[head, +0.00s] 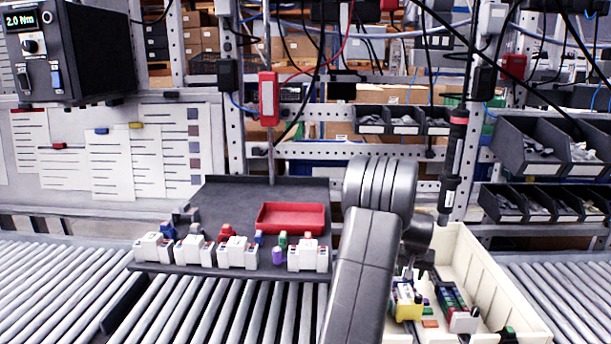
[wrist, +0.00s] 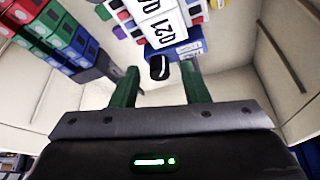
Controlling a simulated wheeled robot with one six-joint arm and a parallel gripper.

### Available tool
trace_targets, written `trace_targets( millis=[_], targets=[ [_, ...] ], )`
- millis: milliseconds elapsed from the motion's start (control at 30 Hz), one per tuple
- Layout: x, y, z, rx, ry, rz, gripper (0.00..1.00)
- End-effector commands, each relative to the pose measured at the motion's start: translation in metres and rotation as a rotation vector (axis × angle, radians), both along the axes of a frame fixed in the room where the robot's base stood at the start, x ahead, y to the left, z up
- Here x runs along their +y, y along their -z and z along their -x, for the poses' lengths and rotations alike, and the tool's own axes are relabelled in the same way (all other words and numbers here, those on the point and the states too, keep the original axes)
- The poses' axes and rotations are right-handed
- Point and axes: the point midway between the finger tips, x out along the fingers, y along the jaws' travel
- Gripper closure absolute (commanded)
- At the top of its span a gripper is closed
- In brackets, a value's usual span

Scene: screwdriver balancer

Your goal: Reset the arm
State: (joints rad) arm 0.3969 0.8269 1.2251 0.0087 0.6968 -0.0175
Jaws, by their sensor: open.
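My gripper (wrist: 160,88) shows in the wrist view with its two green fingers apart and nothing between them. It is over or inside the cream bin (wrist: 272,75), above its contents. A blue and white part with a black round end (wrist: 160,66) lies just beyond the fingertips. In the head view my arm reaches down over the cream bin (head: 490,275) at the right, and the arm hides part of the bin and the fingertips.
The bin holds coloured blocks, a yellow and white part (head: 407,302) among them. A black screwdriver (head: 453,165) hangs upright behind the bin. A dark tray (head: 230,200) with white parts and a red dish (head: 291,218) stands left on the roller conveyor (head: 215,310).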

Motion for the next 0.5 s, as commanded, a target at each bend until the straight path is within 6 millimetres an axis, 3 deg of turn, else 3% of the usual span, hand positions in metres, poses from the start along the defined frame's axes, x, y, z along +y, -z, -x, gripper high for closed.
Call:
trace_targets(
  millis=[500],
  targets=[
    [0.0019, 0.0009, -0.0009, 0.001, 0.268, 0.0, 0.59]
  ],
)
